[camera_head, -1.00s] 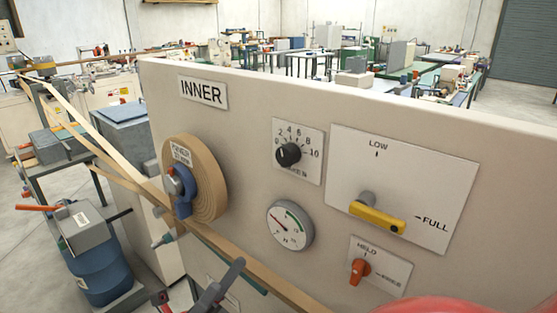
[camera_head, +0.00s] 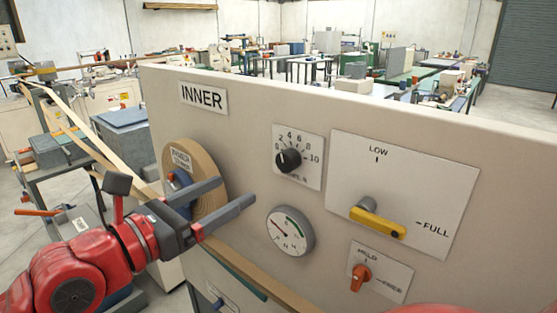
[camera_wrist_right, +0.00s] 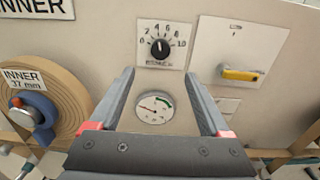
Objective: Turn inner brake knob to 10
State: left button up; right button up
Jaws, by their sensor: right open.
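The inner brake knob (camera_head: 289,160) is a round black knob on a white plate with a 0 to 10 scale, on the beige panel under the INNER sign (camera_head: 203,95). It also shows in the right wrist view (camera_wrist_right: 160,48); its mark is too small to read exactly. My right gripper (camera_head: 238,190) is open and empty, left of and below the knob in the head view. In the right wrist view, its fingers (camera_wrist_right: 160,72) point toward the panel, the knob plate beyond and between the tips. It is apart from the knob. My left gripper is not seen.
A round gauge (camera_head: 290,231) sits below the knob. A yellow lever (camera_head: 377,221) and an orange HELD/FREE knob (camera_head: 361,277) are to the right. A tape roll (camera_head: 209,174) with a blue hub part is at the left, partly behind my gripper.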

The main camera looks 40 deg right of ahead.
aim_at(283, 162)
jog(key=d+p, duration=0.1)
jog(key=d, duration=0.3)
jog(key=d+p, duration=0.1)
jog(key=d, duration=0.3)
jog(key=w+d+p, duration=0.1)
jog(key=d, duration=0.4)
jog(key=shift+c, duration=0.2)
